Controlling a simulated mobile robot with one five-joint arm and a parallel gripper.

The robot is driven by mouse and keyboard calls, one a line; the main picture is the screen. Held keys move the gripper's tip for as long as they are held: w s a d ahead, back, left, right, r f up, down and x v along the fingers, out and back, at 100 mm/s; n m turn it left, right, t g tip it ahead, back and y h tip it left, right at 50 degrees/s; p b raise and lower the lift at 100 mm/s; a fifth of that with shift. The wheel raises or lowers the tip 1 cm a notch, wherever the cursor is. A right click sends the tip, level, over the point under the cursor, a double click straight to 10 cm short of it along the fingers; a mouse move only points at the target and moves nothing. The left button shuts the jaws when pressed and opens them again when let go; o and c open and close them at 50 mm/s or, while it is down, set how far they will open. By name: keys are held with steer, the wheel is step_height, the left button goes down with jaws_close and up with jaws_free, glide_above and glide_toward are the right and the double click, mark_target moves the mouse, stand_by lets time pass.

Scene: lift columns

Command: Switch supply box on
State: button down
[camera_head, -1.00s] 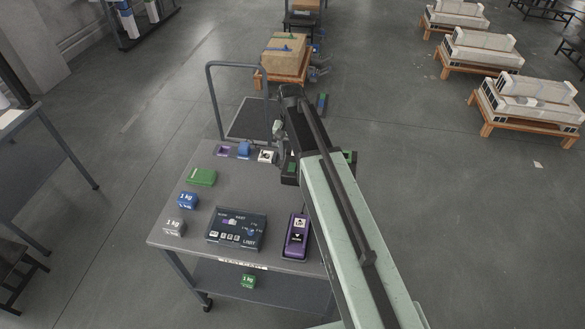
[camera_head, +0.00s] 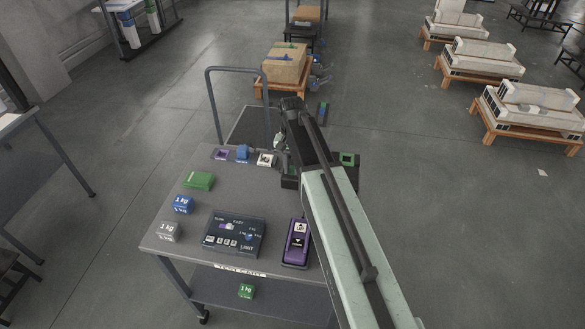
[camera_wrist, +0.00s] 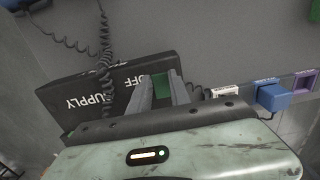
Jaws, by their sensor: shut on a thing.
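The supply box (camera_wrist: 80,92) is a dark box with white "SUPPLY" and "OFF" lettering in the wrist view. My gripper (camera_wrist: 162,82) reaches over its edge, with its two grey fingers on either side of a green part (camera_wrist: 163,88). The fingers are shut on this green part, and their contact is partly hidden. In the head view the supply box (camera_head: 355,175) stands at the right back of the cart top, largely covered by my arm. A green square (camera_head: 347,159) shows on it right of the arm.
The cart (camera_head: 160,235) also bears a dark control panel (camera_head: 234,237), a purple device (camera_head: 296,242), a green block (camera_head: 198,181), and blue (camera_head: 182,204) and grey (camera_head: 168,231) weights. A blue plug (camera_wrist: 273,97) sits in a socket strip beside the box. Coiled cables (camera_wrist: 103,50) hang near it.

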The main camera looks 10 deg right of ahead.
mark_target(293, 167)
steer(key=shift+w+d+g, duration=0.1)
steer(key=shift+w+g, duration=0.3)
steer(key=shift+w, duration=0.05)
steer(key=shift+w+d+g+y+b, duration=0.15)
steer(key=shift+g+y+b, duration=0.3)
steer(key=shift+g, duration=0.35)
steer(key=shift+r+g, duration=0.15)
steer(key=shift+g, duration=0.25)
steer(key=shift+s, duration=0.2)
steer(key=c, duration=1.2)
jaws_free()
steer(key=p+v, duration=0.7)
steer(key=shift+w+r, duration=0.1)
steer(key=shift+r, duration=0.25)
